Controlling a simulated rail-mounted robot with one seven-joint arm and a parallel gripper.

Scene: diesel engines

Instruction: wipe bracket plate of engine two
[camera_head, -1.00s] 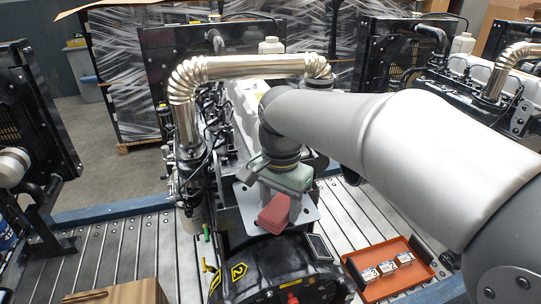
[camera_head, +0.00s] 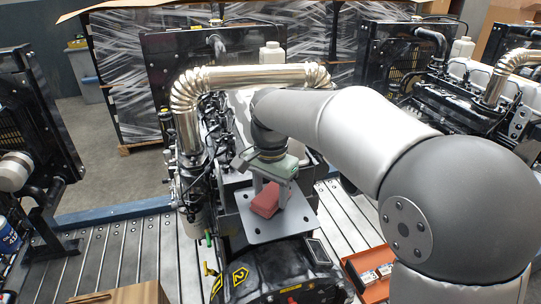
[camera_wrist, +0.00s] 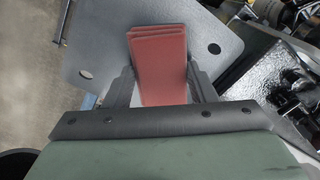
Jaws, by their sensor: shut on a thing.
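The bracket plate (camera_head: 276,218) is a flat grey plate with corner holes, on top of the engine marked with a yellow 2 (camera_head: 240,275). It also shows in the wrist view (camera_wrist: 100,48). My gripper (camera_head: 268,198) is shut on a folded red cloth (camera_head: 265,203). In the wrist view the cloth (camera_wrist: 158,65) sits between the two fingers and reaches out over the plate. The cloth is over the plate's rear part in the head view. I cannot tell whether it touches the surface. My gripper hides part of the plate's far side.
A silver exhaust pipe (camera_head: 250,76) arches behind my gripper. An orange tray (camera_head: 368,268) with small boxes lies at the right, partly hidden by my arm. A cardboard box (camera_head: 125,295) is at the lower left. Other engines stand left and right.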

